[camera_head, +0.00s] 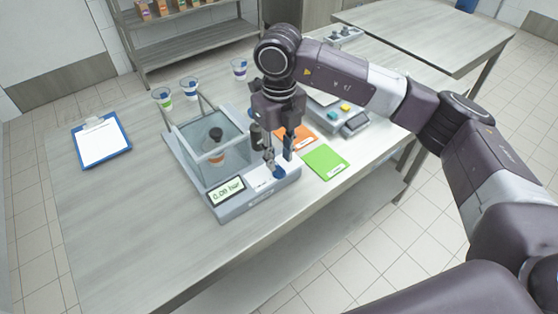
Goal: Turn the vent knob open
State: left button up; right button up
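The filler machine (255,203) stands on the table with a display reading "0.08 bar". A small blue knob (279,172) sits on its front panel, right of the display. My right gripper (279,162) points down over this panel, its fingers apart on either side just above the knob. Whether a finger touches the knob is hard to tell, and the gripper partly hides it. Inside the clear chamber (197,153) stands an orange-banded cup with a dark top (216,143). My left gripper is not in view.
A blue clipboard (127,148) lies at left. Green (325,162) and orange cards lie right of the machine, near a grey device (335,117). The table's front left is clear.

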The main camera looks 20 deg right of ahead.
aim_at(279, 167)
notch_tip(279, 167, up, 9)
dwell(0.3)
dwell(0.5)
